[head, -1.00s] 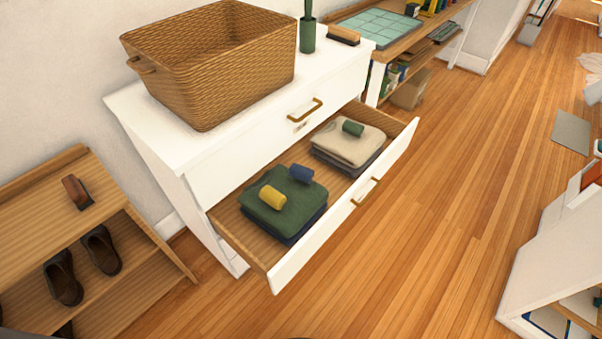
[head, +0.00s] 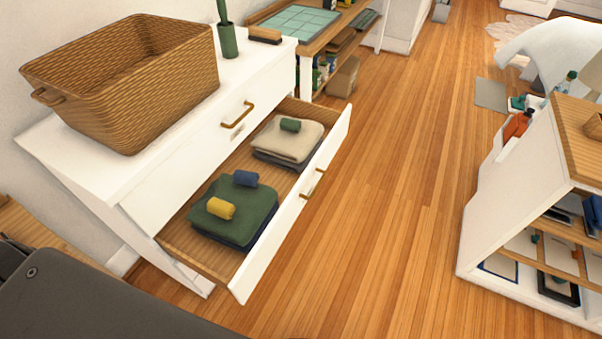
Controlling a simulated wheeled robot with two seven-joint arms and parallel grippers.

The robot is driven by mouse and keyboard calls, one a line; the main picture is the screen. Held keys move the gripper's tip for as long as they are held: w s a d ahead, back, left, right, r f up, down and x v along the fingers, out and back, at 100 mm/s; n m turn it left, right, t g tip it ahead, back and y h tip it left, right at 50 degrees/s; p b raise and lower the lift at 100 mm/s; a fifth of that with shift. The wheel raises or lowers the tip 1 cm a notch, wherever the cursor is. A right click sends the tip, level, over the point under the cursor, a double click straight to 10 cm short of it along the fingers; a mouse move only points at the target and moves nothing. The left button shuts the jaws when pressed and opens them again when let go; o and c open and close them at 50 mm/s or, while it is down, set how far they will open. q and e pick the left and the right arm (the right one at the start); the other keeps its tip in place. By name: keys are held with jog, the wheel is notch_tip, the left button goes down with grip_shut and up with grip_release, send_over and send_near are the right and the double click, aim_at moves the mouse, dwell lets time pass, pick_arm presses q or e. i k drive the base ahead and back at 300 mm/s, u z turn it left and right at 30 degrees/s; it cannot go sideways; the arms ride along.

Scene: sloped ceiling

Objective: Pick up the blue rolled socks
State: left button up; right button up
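The blue rolled socks (head: 246,178) lie on top of a folded dark green garment stack (head: 236,210) in the open drawer (head: 185,242) of the white dresser. Yellow rolled socks (head: 221,208) lie on the same stack, just in front and to the left of the blue ones. Green rolled socks (head: 290,125) rest on a folded beige stack (head: 287,142) farther back in the drawer. Neither of my grippers shows in the head view.
A wicker basket (head: 125,85) stands on the white dresser top (head: 85,165), with a green holder (head: 228,40) and a brush (head: 264,34) behind it. A white shelf unit (head: 480,215) stands at the right. The wooden floor between is clear.

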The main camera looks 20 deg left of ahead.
aim_at(241, 177)
jog(key=z, duration=0.6)
jog(key=i, duration=2.15)
jog(key=u, duration=0.5)
jog(key=i, duration=1.65)
jog(key=u, duration=1.05)
jog(key=i, duration=0.25)
jog(key=u, duration=3.05)
